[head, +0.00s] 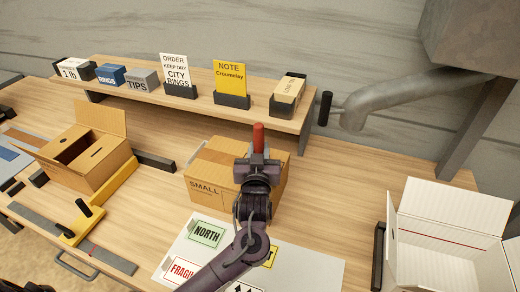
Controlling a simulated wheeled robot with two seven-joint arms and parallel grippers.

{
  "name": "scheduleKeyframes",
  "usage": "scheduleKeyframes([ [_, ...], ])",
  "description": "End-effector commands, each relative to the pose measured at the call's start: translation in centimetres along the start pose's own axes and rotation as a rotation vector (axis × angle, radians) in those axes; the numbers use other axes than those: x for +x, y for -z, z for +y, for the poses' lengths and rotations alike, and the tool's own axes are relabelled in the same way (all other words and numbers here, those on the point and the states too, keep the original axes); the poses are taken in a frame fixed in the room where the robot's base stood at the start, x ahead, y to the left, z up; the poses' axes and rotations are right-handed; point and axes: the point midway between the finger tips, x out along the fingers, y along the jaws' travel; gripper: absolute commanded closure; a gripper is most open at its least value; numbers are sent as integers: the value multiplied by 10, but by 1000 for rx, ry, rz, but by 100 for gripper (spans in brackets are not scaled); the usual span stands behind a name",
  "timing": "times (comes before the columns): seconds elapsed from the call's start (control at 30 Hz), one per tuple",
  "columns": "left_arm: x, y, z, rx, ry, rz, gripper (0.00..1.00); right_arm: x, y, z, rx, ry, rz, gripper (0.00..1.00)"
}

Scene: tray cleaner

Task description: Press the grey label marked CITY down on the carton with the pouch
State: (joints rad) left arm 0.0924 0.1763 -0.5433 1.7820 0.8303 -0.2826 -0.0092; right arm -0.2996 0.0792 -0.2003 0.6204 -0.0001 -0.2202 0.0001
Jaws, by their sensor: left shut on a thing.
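A closed brown carton marked SMALL (204,188) sits in the middle of the bench, with a paler strip along its top. My left gripper (258,153) is in front of or over the carton's right part and hides some of it. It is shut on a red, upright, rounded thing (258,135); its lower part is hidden. I cannot make out a grey label marked CITY on the carton, nor a pouch; the arm may cover them. A white label sheet (315,263) lies in front, with NORTH, FRAGILE, arrow and yellow labels. My right gripper is not in view.
An open brown carton (115,165) stands left near a yellow-and-grey fixture (80,228). An open white box (440,225) stands right. A grey pipe (400,95) hangs at right.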

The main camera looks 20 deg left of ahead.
Motion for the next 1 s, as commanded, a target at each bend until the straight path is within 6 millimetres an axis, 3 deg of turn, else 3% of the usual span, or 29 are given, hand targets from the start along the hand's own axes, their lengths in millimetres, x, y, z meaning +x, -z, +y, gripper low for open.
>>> scheduleKeyframes([
  [0.23,1,5,-4,3,10,0,99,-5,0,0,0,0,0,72],
  [0.8,1,62,-2,0,5,4,99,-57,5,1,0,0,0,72],
  [1.0,0,61,-1,0,3,4,99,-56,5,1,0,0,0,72],
])
